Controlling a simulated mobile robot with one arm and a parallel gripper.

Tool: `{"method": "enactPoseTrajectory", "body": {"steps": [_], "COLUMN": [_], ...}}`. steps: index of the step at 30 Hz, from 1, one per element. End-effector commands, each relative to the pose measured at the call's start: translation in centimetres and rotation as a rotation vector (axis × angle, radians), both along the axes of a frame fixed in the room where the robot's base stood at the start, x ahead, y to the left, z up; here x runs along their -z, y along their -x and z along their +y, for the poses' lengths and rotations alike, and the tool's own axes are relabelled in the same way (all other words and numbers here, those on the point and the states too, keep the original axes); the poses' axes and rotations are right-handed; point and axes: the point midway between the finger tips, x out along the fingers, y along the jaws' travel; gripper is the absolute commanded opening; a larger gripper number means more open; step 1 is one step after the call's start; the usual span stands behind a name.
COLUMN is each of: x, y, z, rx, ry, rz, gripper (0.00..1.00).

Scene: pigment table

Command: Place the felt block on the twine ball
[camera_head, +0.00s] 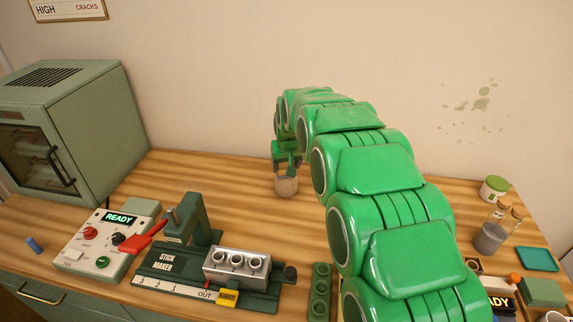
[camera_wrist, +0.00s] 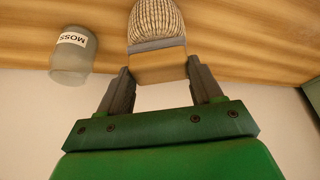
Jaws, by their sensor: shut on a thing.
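The felt block (camera_wrist: 158,66), tan with a grey layer on its far side, sits between the two fingers of my gripper (camera_wrist: 160,72) in the wrist view. My gripper is shut on it. The twine ball (camera_wrist: 155,20), pale and ribbed, lies right beyond the block's grey side. The two look touching or very close; I cannot tell which. In the head view my gripper (camera_head: 288,160) points down just above the twine ball (camera_head: 286,186) on the wooden table. The block is too small to make out there.
A jar labelled MOSS (camera_wrist: 72,55) stands beside the ball in the wrist view. The stick maker (camera_head: 180,262) and a control box (camera_head: 105,240) are at front left. A green cabinet (camera_head: 95,130) stands at back left. Vials (camera_head: 490,235) are at right. Table left of the ball is clear.

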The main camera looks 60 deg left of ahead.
Motion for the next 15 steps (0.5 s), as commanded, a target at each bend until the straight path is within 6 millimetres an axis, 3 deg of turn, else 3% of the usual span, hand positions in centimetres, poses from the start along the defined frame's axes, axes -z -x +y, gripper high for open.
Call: {"method": "enactPoseTrajectory", "body": {"steps": [12, 13, 15], "x": [0.56, 0.56, 0.51], "y": [-0.01, 0.00, 0.00], "z": [-0.05, -0.04, -0.02], "rx": [0.000, 0.000, 0.000], "ry": [0.001, 0.001, 0.001], "rz": [0.000, 0.000, 0.000], "gripper": [0.35, 0.68, 0.79]}}
